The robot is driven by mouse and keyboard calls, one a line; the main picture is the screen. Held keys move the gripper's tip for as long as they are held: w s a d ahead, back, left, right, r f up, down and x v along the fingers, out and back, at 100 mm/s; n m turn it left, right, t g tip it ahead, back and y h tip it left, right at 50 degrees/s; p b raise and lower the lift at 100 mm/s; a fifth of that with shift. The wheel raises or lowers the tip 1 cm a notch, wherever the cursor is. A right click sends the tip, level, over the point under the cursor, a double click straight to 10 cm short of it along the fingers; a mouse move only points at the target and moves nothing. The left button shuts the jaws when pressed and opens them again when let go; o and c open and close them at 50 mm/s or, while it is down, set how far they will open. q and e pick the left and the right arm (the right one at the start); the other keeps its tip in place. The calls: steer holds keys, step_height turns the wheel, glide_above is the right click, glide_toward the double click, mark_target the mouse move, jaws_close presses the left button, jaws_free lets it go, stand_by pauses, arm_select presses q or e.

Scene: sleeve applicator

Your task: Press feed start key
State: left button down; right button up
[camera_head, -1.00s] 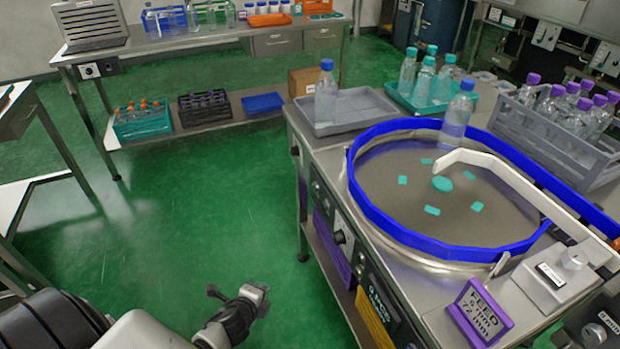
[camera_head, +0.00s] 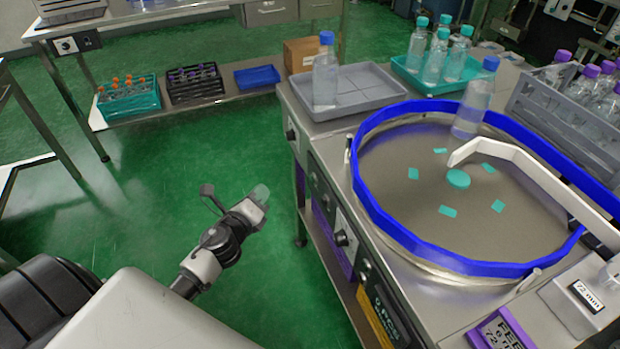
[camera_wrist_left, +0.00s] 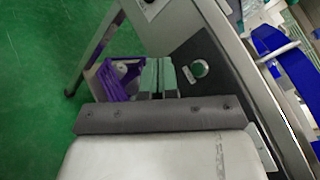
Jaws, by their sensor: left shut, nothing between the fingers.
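The feeding machine has a steel top with a blue-rimmed round table (camera_head: 400,235) and a front panel (camera_head: 330,205) with several knobs and keys. A round control (camera_head: 341,238) sits on this panel. The left wrist view shows a pale round control (camera_wrist_left: 199,68) on a black plate. I cannot read which control is the feed start key. My left gripper (camera_head: 260,194) is shut and empty, left of the panel and apart from it. Its greenish fingertips (camera_wrist_left: 158,66) lie side by side in the left wrist view, left of the round control. My right gripper is not in view.
A clear bottle with a blue cap (camera_head: 474,98) stands on the round table. A grey tray (camera_head: 350,90) and a green tray (camera_head: 408,76) with bottles are behind. Green floor (camera_head: 180,180) lies open to the left.

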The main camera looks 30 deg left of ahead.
mark_target(312, 180)
arm_select(q)
steer(key=w+d, duration=0.5)
steer(key=w, duration=0.1)
steer(key=shift+w+d, duration=0.35)
steer(key=shift+w, duration=0.05)
steer(key=shift+f, duration=0.1)
stand_by(0.6)
stand_by(1.3)
steer(key=shift+w+d, duration=0.1)
steer(key=shift+w+d, duration=0.15)
steer(key=shift+w, duration=0.05)
